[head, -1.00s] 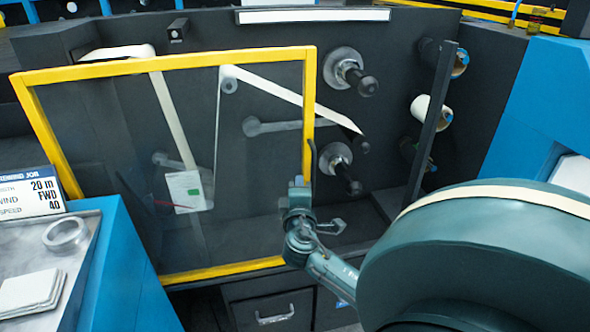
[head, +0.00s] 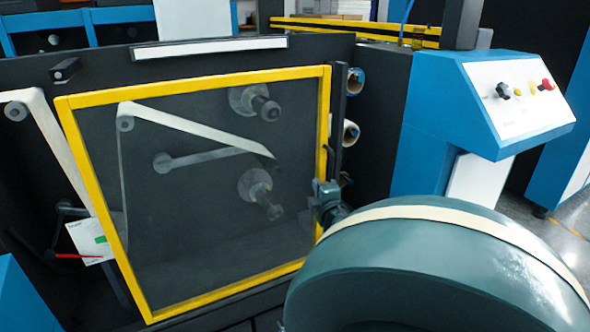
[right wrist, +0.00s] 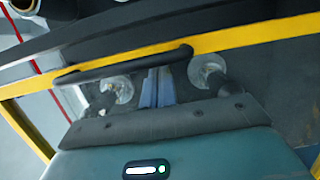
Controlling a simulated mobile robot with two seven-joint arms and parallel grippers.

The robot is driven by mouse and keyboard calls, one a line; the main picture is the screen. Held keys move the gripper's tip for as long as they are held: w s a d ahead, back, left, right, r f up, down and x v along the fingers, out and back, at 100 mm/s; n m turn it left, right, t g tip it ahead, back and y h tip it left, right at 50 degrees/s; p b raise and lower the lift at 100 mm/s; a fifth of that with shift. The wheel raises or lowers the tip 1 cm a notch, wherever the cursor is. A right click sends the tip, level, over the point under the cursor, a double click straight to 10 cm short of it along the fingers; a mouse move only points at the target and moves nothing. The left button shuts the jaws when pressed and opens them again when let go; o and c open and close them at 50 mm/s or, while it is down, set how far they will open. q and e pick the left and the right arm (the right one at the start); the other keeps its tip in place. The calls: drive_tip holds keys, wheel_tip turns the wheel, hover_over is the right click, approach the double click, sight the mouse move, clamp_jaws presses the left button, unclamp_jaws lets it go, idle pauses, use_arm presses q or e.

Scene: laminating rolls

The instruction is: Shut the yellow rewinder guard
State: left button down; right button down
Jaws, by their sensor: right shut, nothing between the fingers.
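The yellow-framed clear guard (head: 198,86) stands in front of the rewinder spindles, which show through its pane. Its right edge lies close beside a dark upright post (head: 339,115); I cannot tell whether it is flush. My right gripper (head: 326,196) is at the guard's right edge, low down, with its fingers partly hidden by my own arm. In the right wrist view, the shut, empty fingers (right wrist: 157,84) point at the guard's dark handle (right wrist: 125,62), just short of or touching it; which one is unclear. My left gripper is out of view.
A blue control console (head: 470,100) with knobs and a red button stands to the right. A white web and a tag (head: 88,240) lie left of the guard. A blue panel edge (head: 25,300) is at lower left.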

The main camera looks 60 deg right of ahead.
drive_tip(key=shift+s+d, duration=0.7)
drive_tip(key=shift+d, duration=0.4)
